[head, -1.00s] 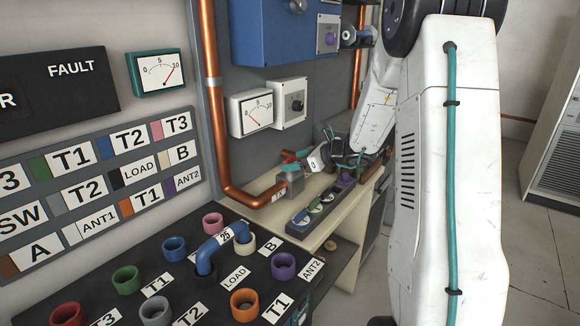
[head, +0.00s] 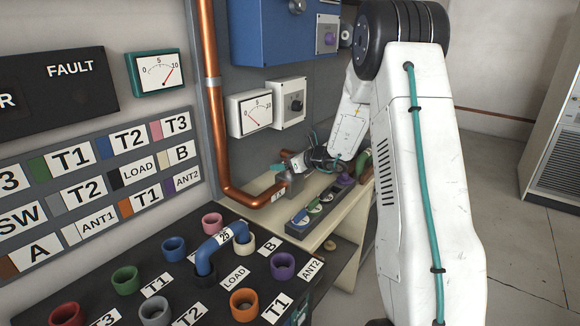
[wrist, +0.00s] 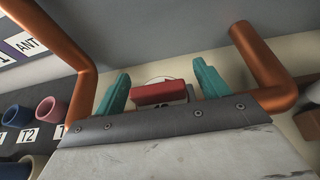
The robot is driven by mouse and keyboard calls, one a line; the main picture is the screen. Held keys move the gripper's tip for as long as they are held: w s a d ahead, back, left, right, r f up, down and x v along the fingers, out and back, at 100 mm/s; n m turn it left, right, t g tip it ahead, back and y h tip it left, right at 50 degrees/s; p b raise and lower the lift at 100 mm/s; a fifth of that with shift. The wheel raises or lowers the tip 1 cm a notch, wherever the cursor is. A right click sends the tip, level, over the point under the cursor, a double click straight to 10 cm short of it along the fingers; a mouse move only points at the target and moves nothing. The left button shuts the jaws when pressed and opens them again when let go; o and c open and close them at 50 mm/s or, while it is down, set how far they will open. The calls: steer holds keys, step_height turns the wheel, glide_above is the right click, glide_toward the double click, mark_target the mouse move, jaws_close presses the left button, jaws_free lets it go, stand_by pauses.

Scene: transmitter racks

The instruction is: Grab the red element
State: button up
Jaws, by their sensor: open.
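The red element (wrist: 160,92) is a short red bar in the wrist view, with a pale labelled part at its lower edge. My gripper (wrist: 162,72) is open, and its two teal fingers stand on either side of the red element with a gap on each side. The lower part of the element is hidden behind the gripper's grey plate. In the head view the gripper is small, above the bench near the end of the copper pipe (head: 208,110), and the red element is hard to make out there.
Copper pipe ends (wrist: 265,65) flank the gripper in the wrist view. A grey tray (head: 303,226) with coloured pieces lies on the bench. A black board with coloured sockets (head: 173,248) and a blue elbow pipe (head: 206,258) is in front. Meters hang on the wall behind.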

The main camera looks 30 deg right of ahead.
steer(key=c, duration=1.1)
